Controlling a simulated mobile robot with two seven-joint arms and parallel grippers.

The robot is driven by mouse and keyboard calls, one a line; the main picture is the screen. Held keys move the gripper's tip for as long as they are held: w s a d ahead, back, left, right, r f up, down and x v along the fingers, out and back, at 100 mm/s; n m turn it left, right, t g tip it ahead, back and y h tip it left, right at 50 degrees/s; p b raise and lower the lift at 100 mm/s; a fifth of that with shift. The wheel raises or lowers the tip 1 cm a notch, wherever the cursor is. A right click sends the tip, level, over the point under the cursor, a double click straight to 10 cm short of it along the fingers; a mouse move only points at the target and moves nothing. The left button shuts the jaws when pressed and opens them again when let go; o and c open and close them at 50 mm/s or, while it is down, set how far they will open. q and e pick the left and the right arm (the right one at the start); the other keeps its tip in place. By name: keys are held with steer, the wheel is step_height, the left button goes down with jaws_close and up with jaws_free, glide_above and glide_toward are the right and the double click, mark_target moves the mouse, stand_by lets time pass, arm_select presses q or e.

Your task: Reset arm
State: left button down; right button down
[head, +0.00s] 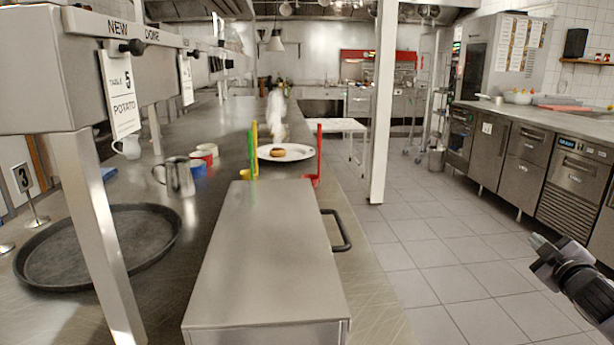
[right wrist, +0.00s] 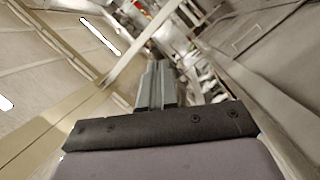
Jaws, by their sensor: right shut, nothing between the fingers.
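My right gripper (head: 539,241) is at the right edge of the head view, held over the tiled floor and apart from the counter. In the right wrist view its two fingers (right wrist: 155,85) lie together, shut, with nothing between them. My left gripper and arm do not show in either view.
A steel counter (head: 215,130) runs ahead, bearing a steel box with a black handle (head: 265,255), a dark round tray (head: 150,235), a metal jug (head: 178,177) and a white plate (head: 286,152). A white post (head: 383,110) stands right of it. The floor (head: 440,240) between counters is clear.

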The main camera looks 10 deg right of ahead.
steer(key=s+a+f+m+g+y, duration=0.15)
steer(key=s+a+f, duration=0.25)
steer(key=a+f, duration=0.4)
steer(key=s+a+f+g+y, duration=0.1)
steer(key=s+a+f+y, duration=0.1)
steer(key=s+a+f, duration=0.5)
steer(key=s+a+f+g+y, duration=0.2)
steer(key=a+f, duration=0.7)
steer(key=f, duration=0.1)
steer(key=s+a+f+m+g+y, duration=0.1)
steer(key=s+a+f+m+y, duration=0.2)
steer(key=s+a, duration=0.95)
step_height(320, 180, up, 6)
steer(key=s+a+p, duration=0.1)
steer(key=p, duration=0.7)
steer(key=shift+s+h, duration=0.15)
steer(key=shift+h, duration=0.2)
